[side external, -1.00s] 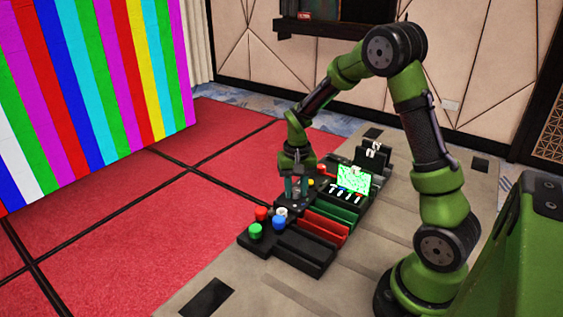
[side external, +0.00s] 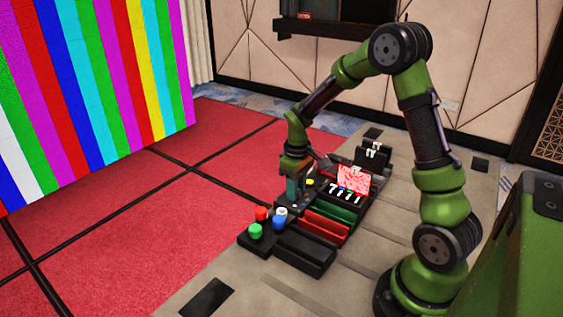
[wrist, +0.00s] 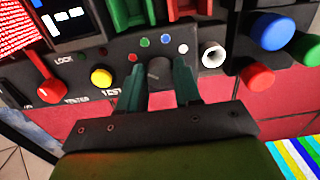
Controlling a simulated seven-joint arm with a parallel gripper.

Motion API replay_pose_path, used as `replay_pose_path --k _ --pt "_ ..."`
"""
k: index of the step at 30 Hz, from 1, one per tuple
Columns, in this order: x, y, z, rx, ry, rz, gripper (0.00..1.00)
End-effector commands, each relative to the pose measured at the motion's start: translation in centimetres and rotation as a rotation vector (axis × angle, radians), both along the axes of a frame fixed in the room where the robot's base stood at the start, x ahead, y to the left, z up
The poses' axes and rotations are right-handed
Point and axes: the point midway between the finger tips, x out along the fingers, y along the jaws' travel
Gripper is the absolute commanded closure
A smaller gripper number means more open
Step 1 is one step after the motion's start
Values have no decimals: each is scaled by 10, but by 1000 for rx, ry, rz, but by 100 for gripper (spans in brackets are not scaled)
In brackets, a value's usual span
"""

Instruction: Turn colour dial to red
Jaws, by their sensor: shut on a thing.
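The colour dial (wrist: 159,71) is a dark knob on the black console. Red (wrist: 132,57), green, blue and white dots are arranged in an arc above it in the wrist view. My gripper (wrist: 160,84) has its teal fingers on either side of the dial and is shut on it. The dial's pointer is too dark to read. In the side view my gripper (side external: 293,188) points down at the console and hides the dial. The small screen (side external: 354,178) shows a red pattern there; part of it shows in the wrist view (wrist: 18,28).
A yellow button (wrist: 101,77) and a red lever (wrist: 48,90) lie left of the dial. A white-rimmed round fitting (wrist: 213,54) is at right, with large red (wrist: 272,30), blue (wrist: 306,45) and green (wrist: 257,76) pieces beyond. A striped video wall (side external: 90,90) stands behind.

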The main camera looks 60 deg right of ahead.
Motion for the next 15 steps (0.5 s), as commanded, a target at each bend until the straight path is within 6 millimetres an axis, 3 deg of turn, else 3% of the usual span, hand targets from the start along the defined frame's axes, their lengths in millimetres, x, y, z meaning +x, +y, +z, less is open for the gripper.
replay_pose_path --k 15 --pt "-1 0 1 1 2 59 97"
